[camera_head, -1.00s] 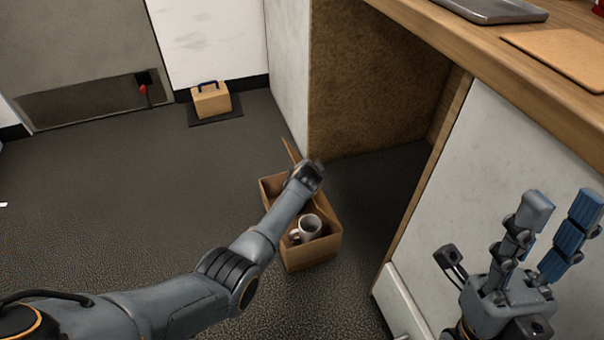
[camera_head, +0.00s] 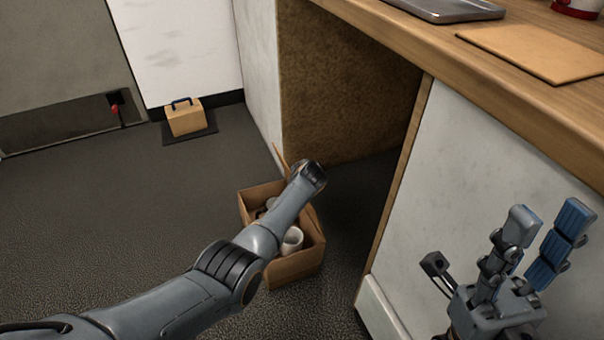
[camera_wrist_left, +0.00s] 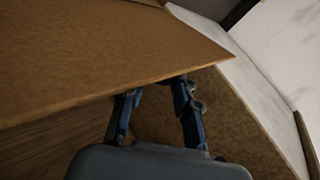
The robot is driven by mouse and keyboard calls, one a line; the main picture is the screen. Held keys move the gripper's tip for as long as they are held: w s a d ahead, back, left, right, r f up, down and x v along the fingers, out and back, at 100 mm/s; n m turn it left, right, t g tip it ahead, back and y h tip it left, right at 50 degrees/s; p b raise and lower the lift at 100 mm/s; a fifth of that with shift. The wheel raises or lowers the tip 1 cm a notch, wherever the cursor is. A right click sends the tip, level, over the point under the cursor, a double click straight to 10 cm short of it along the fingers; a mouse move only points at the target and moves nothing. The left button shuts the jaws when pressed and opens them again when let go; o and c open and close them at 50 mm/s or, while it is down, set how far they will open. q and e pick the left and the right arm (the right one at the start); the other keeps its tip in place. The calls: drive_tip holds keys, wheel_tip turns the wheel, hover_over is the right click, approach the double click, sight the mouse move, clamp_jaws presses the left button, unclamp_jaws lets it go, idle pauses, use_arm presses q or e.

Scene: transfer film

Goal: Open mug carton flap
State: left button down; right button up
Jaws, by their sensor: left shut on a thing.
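The open-topped cardboard mug carton (camera_head: 295,267) stands on the floor in front of the counter recess. A white mug (camera_head: 292,240) shows inside, and a second item beside it is partly hidden by my left arm. A thin raised flap (camera_head: 281,160) sticks up at the carton's far side. My left gripper (camera_head: 312,175) is over the carton's far right part; its fingertips are hidden in the head view. In the left wrist view, its fingers (camera_wrist_left: 157,97) are shut at the edge of a broad brown flap (camera_wrist_left: 90,62). My right gripper (camera_head: 546,225) is open and empty beside the counter.
The wooden counter (camera_head: 480,62) and its white side panel (camera_head: 480,150) stand at the right. A grey tray (camera_head: 445,8) and a brown board (camera_head: 535,52) lie on top. A small box with a blue handle (camera_head: 186,119) sits on a dark mat. The floor at left is clear.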

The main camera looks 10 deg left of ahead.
use_arm(q)
drive_tip(key=shift+w+d+r, duration=0.1)
drive_tip(key=shift+d, duration=0.05)
idle(0.5)
drive_tip(key=c, duration=1.1)
unclamp_jaws()
drive_tip(key=shift+o, duration=0.4)
drive_tip(key=v, duration=1.2)
drive_tip(key=shift+c, duration=0.4)
